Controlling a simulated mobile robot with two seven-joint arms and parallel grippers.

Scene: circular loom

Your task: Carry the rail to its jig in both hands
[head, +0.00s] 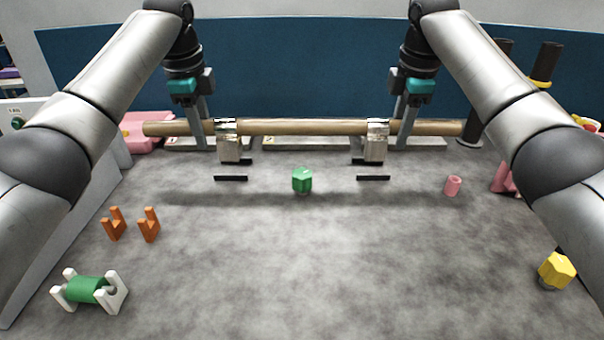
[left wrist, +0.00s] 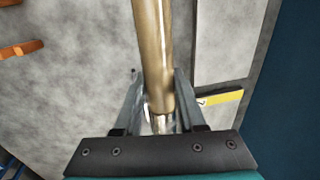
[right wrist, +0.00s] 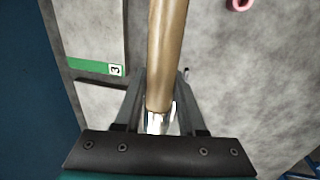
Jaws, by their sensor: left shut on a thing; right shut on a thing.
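The rail (head: 300,127) is a long, roughly level wooden rod across the back of the table; its wide shadow falls nearer me. My left gripper (head: 200,122) is shut on its left part, and my right gripper (head: 406,122) on its right part. The rail also runs between the fingers in the left wrist view (left wrist: 152,50) and right wrist view (right wrist: 166,50). Shiny metal pieces are at the rail just inside each grip, above a left block (head: 230,151) and a right block (head: 375,151). Whether these blocks are the jig or touch the rail, I cannot tell.
A green hexagonal piece (head: 302,180) stands mid-table. Orange forks (head: 148,226) and a white cradle (head: 115,292) with a green cylinder are at left. A pink cylinder (head: 453,186) and a yellow hexagonal piece (head: 556,270) are at right. The front middle is clear.

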